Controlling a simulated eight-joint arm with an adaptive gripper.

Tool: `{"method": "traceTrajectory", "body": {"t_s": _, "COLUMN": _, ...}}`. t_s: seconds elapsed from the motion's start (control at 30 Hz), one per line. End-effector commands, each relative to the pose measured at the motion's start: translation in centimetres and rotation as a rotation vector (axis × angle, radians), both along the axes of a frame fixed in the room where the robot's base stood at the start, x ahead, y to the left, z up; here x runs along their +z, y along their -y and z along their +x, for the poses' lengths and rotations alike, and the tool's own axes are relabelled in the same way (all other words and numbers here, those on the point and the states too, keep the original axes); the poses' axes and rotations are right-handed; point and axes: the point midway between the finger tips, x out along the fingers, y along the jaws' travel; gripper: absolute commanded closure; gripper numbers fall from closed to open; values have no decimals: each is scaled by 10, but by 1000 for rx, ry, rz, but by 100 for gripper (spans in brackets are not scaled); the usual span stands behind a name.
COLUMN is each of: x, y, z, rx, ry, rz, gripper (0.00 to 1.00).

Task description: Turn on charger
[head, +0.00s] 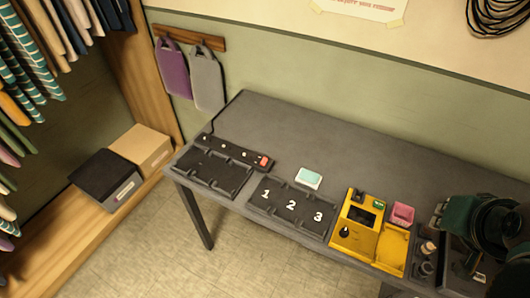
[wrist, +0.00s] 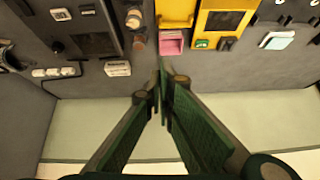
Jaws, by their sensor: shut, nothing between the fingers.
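No part is plainly labelled as the charger. A black strip (head: 232,149) with pale marks and a red switch-like block (head: 264,161) at its right end lies at the table's left, behind a black slotted tray (head: 208,173). A yellow unit (head: 352,238) with a dark screen, a knob and a small green part stands at the front right; it also shows in the wrist view (wrist: 208,22). My gripper (wrist: 161,82) is shut and empty, its green-padded fingers meeting above the table near a pink box (wrist: 172,43). In the head view it is at the right edge, far from the strip.
A black tray numbered 1, 2, 3 (head: 290,206) and a white-and-teal box (head: 309,178) lie mid-table. A dark unit (wrist: 92,40) and a white strip (wrist: 57,72) show left in the wrist view. The table's back half (head: 310,140) is clear up to the wall.

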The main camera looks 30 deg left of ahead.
Motion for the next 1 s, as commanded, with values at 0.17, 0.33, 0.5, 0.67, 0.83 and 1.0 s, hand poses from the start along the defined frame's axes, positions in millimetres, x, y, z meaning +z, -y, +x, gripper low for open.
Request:
{"method": "traceTrajectory", "body": {"t_s": 0.17, "x": 13, "y": -17, "z": 13, "rx": -48, "ry": -26, "rz": 53, "gripper": 100}}
{"method": "traceTrajectory", "body": {"t_s": 0.33, "x": 23, "y": -36, "z": 26, "rx": -107, "ry": -57, "rz": 111, "gripper": 100}}
{"method": "traceTrajectory", "body": {"t_s": 0.5, "x": 32, "y": -56, "z": 40, "rx": -173, "ry": -90, "rz": 165, "gripper": 100}}
{"method": "traceTrajectory", "body": {"t_s": 0.67, "x": 39, "y": -77, "z": 52, "rx": -234, "ry": -120, "rz": 212, "gripper": 100}}
{"method": "traceTrajectory", "body": {"t_s": 0.83, "x": 46, "y": -100, "z": 64, "rx": -302, "ry": -154, "rz": 257, "gripper": 100}}
{"method": "traceTrajectory", "body": {"t_s": 1.0, "x": 51, "y": -124, "z": 75, "rx": -372, "ry": -186, "rz": 299, "gripper": 100}}
